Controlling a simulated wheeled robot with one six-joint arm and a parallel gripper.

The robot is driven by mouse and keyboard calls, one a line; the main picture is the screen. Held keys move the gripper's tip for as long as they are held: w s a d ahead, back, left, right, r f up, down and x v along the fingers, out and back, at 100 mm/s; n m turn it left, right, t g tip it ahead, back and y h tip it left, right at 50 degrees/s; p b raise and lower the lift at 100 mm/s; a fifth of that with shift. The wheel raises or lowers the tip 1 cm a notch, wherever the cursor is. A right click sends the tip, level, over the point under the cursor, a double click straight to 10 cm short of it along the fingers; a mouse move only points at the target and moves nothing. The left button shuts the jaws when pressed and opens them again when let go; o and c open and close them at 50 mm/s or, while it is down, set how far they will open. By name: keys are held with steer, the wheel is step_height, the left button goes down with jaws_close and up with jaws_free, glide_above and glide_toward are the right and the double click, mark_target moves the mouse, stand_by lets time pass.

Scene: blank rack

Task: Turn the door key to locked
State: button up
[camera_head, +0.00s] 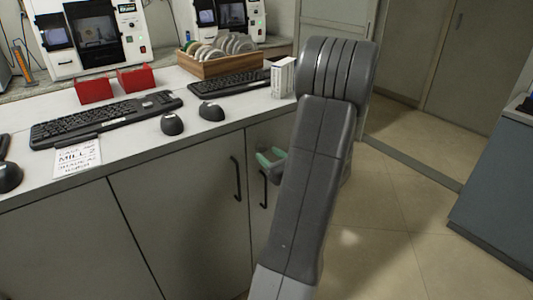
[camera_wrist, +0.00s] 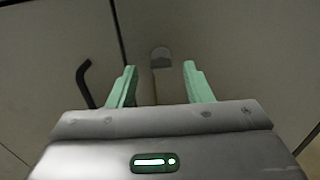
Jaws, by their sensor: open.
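A small rounded grey piece, which looks like the door key or its lock (camera_wrist: 160,53), shows on the pale cabinet front in the wrist view. It is beside the seam between two doors, and a narrow paler strip runs below it. My gripper (camera_wrist: 160,70) has its two green fingers apart, one to each side of the piece in the picture. I cannot tell how far the tips are from it, or which way the key is turned. In the head view my gripper (camera_head: 271,158) is in front of the cabinet doors, partly behind my arm, and the key is not visible.
A dark door handle (camera_wrist: 84,82) is left of my gripper in the wrist view. The counter (camera_head: 215,128) above holds keyboards, mice, red holders (camera_head: 135,79) and a wooden rack (camera_head: 215,66) of discs. Open tiled floor (camera_head: 385,215) lies to the right.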

steer(key=shift+x, duration=0.8)
steer(key=shift+c, duration=0.3)
steer(key=c, duration=0.9)
